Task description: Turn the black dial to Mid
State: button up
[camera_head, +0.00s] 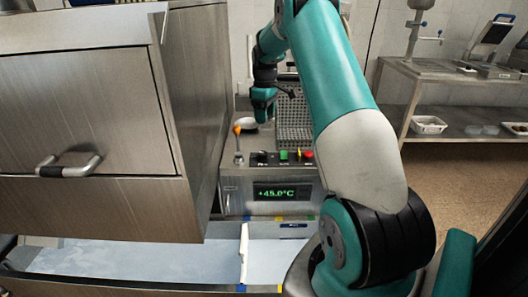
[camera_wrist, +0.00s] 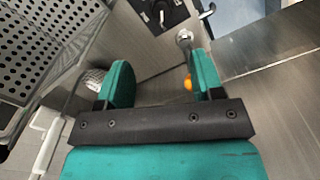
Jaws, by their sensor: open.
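The black dial (camera_head: 262,157) sits at the left end of the control panel on the steel fryer-like unit, beside a small lever. In the wrist view, a black dial with a light mark (camera_wrist: 162,14) shows at the top edge, partly cut off; its labels are too small to read. My gripper (camera_wrist: 161,80) is open and empty, with two teal fingers apart above the steel top. In the head view, my gripper (camera_head: 263,100) hangs behind the panel, near the perforated basket; its fingers are hard to make out there.
The panel also has a green button (camera_head: 284,155) and a red button (camera_head: 307,155), above a display (camera_head: 281,192) reading +45.0°C. A perforated basket (camera_head: 293,110) is behind. A steel cabinet (camera_head: 85,110) blocks the left.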

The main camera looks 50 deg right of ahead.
aim_at(263, 153)
jog(key=f, duration=0.5)
jog(key=f+p, duration=0.1)
jog(key=f, duration=0.9)
jog(key=shift+w+a, duration=0.2)
jog(key=shift+a, duration=0.1)
